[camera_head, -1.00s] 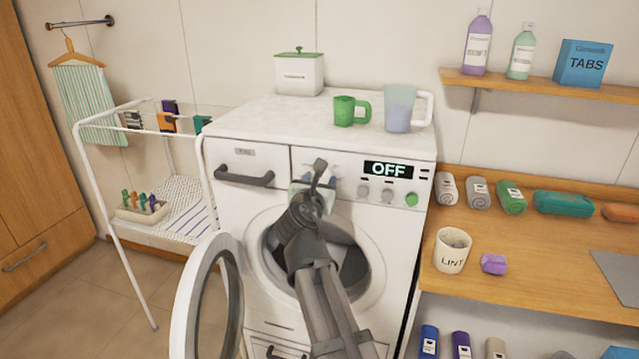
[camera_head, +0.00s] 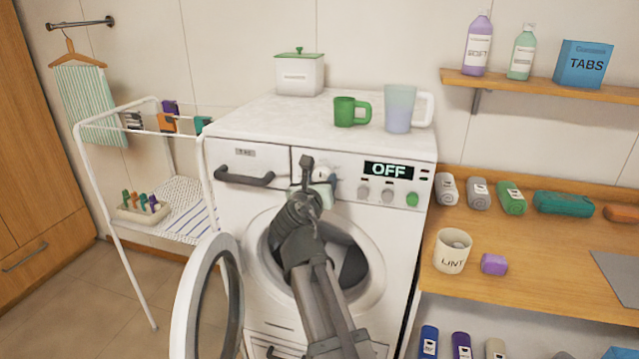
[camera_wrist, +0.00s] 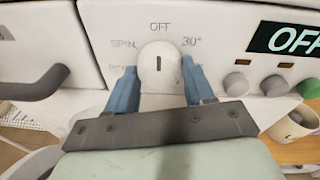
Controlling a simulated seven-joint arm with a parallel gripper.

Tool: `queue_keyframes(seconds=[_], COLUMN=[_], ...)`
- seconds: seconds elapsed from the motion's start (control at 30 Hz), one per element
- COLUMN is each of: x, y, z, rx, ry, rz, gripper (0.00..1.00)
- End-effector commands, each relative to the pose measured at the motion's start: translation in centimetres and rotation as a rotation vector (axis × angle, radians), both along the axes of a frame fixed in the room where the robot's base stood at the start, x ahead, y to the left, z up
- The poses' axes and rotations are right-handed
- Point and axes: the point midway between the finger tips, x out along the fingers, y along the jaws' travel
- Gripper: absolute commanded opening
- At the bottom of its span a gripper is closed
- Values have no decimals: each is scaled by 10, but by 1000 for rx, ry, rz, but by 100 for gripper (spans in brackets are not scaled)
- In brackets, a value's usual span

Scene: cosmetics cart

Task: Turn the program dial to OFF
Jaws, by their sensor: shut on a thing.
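The white round program dial (camera_wrist: 157,52) sits on the washing machine's front panel in the wrist view. Its short dark mark stands nearly upright, in line with the OFF label above it. SPIN is printed to its left and 30° to its right. The blue fingers of my gripper (camera_wrist: 158,80) are shut on the dial, one at each side. In the head view my gripper (camera_head: 322,190) is at the panel, and my wrist hides most of the dial. The display (camera_head: 388,170) reads OFF.
The machine's round door (camera_head: 207,300) stands open at the left. Grey knobs (camera_head: 375,194) and a green button (camera_head: 412,199) are right of the dial. A drawer handle (camera_head: 244,177) is at its left. A green mug (camera_head: 350,111) and a jug (camera_head: 400,108) stand on top.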

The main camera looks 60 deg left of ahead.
Motion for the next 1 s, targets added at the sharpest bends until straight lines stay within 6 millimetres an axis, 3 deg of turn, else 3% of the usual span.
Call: queue_keyframes(seconds=[0.07,0.1,0.33,0.67,1.0], x=[0,0,0,-3,-39], y=[1,1,0,-4,-45], z=[0,0,0,1,6], rx=[1,1,1,1,3], ry=[0,0,0,0,1], rz=[1,1,1,1,3], gripper=[22,56,78,78,78])
